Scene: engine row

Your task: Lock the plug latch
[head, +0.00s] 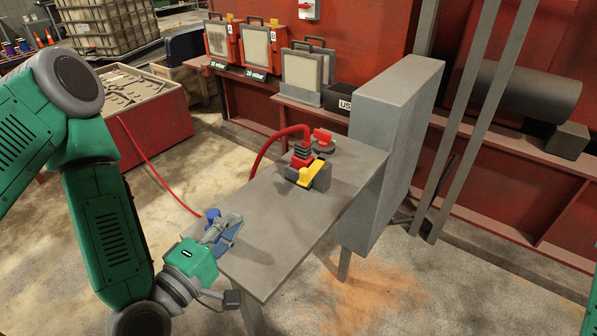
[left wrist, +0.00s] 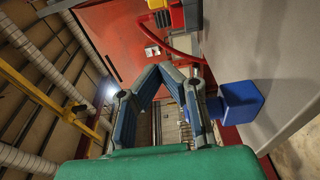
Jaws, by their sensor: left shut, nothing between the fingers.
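The plug (head: 302,155), red with a black ribbed collar, sits in a dark block on the grey table (head: 262,205). A yellow latch (head: 310,170) is on the near right side of the block; whether it is locked I cannot tell. The plug's red body also shows at the top of the left wrist view, with a bit of the yellow latch (left wrist: 157,4). My left gripper (head: 228,226) is over the table's near left edge, well apart from the plug and latch. Its fingertips meet in the left wrist view (left wrist: 160,72), with nothing between them. My right gripper is out of view.
A blue block (left wrist: 241,102) is close beside my left gripper's finger. A red hose (head: 260,152) curves from the plug to the table's far left side. A red valve-like part (head: 323,138) is behind the plug. A tall grey cabinet (head: 385,150) stands along the table's right side.

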